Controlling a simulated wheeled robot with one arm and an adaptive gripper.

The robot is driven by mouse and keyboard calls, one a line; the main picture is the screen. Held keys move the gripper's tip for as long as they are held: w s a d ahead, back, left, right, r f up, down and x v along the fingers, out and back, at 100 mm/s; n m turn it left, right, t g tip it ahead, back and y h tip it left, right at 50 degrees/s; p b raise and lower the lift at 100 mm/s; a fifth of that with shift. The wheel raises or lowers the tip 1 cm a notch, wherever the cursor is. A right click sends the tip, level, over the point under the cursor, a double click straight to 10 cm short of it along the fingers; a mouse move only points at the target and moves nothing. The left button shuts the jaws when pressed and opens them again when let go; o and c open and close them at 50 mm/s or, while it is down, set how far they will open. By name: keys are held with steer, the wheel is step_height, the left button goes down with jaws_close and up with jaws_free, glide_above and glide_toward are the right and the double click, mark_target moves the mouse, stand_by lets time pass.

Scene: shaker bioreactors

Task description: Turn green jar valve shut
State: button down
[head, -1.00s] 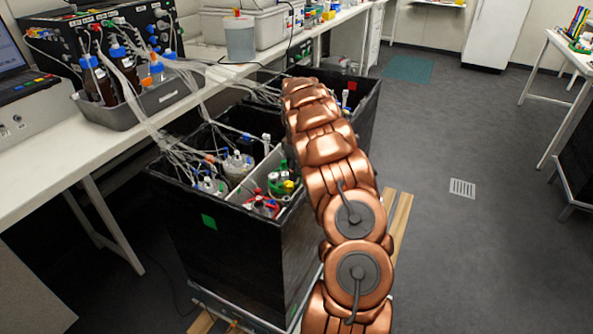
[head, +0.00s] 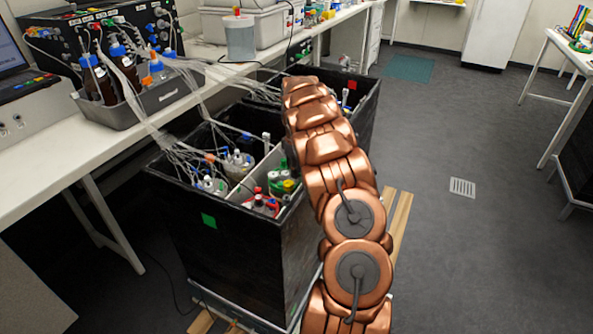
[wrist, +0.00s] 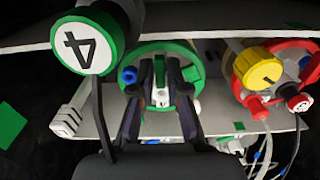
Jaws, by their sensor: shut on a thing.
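The green jar shows from above in the wrist view, with a round green lid rim (wrist: 199,62) around its top. My gripper (wrist: 161,82) reaches over this lid with its two dark fingers. The fingers are shut on a small part in the middle of the lid, the valve as far as I can tell; a white piece (wrist: 161,97) shows between them. The valve's angle is mostly hidden by the fingers. In the head view green caps (head: 283,184) show in the near black box, beside my arm, and my gripper is hidden behind the arm.
A red-lidded jar (wrist: 276,84) with a yellow knob (wrist: 261,67) stands right of the green jar. Thin tubes run from the black box (head: 225,255) to the bench (head: 60,185).

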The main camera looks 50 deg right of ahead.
steer(key=m+b, duration=0.1)
steer(key=m, duration=0.2)
steer(key=shift+w+a+f+m, duration=0.1)
steer(key=shift+m, duration=0.2)
steer(key=m+b, duration=0.1)
steer(key=m, duration=0.4)
steer(key=shift+m+b, duration=0.3)
steer(key=shift+b, duration=0.05)
steer(key=m, duration=0.4)
steer(key=shift+b, duration=0.4)
steer(key=shift+m+b, duration=0.4)
steer(key=shift+m, duration=1.8)
steer(key=c, duration=1.1)
jaws_free()
steer(key=shift+c, duration=0.2)
